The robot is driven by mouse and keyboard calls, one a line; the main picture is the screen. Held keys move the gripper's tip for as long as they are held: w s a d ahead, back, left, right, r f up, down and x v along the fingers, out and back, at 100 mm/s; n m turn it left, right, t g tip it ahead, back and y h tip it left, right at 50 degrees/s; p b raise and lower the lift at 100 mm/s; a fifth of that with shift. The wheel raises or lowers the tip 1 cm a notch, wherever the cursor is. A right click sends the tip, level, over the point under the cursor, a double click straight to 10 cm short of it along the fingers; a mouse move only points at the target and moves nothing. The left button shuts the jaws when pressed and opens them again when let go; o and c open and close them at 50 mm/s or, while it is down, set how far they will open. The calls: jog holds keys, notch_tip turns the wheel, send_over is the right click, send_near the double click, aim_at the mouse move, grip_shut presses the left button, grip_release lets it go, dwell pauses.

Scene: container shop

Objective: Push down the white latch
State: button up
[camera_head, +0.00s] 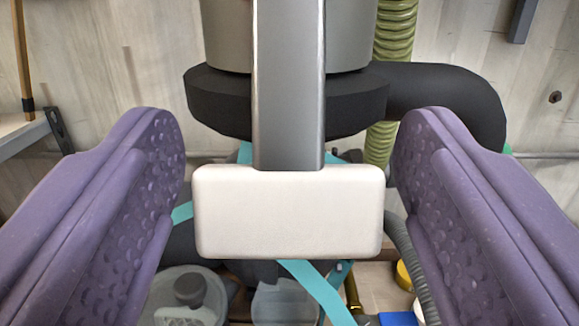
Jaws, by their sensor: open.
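The white latch (289,212) is a wide rounded block in the middle of the view, at the lower end of a grey metal bar (288,85). My gripper (290,150) is open, with one purple padded finger at the left and one at the right of the latch. Neither finger closes on it.
A black ring (215,100) with a thick black arm to the right sits behind the bar. A green ribbed hose (395,35) hangs behind. Teal straps (315,290), a clear lidded container (185,295) and a grey hose lie below. A shelf (22,132) is at the left.

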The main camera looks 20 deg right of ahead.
jog(key=shift+s, duration=0.1)
jog(key=v, duration=0.7)
jog(key=shift+s+b, duration=0.3)
jog(key=shift+b, duration=0.05)
jog(key=shift+w+a, duration=0.1)
jog(key=shift+a, duration=0.05)
jog(key=w+a+r+n+y, duration=0.1)
jog(key=w+a+r+y, duration=0.15)
jog(key=w+r, duration=0.4)
jog(key=s+a+r+n+g+y, duration=0.1)
jog(key=s+a+r, duration=0.2)
jog(key=r, duration=0.7)
jog(key=s+a+r+n+g+y, duration=0.1)
jog(key=s+a+r+g+y, duration=0.1)
jog(key=a+r, duration=0.5)
notch_tip(320, 180, up, 3)
jog(key=shift+s+f+b, duration=0.1)
jog(key=shift+s+b, duration=0.35)
jog(key=shift+s, duration=0.2)
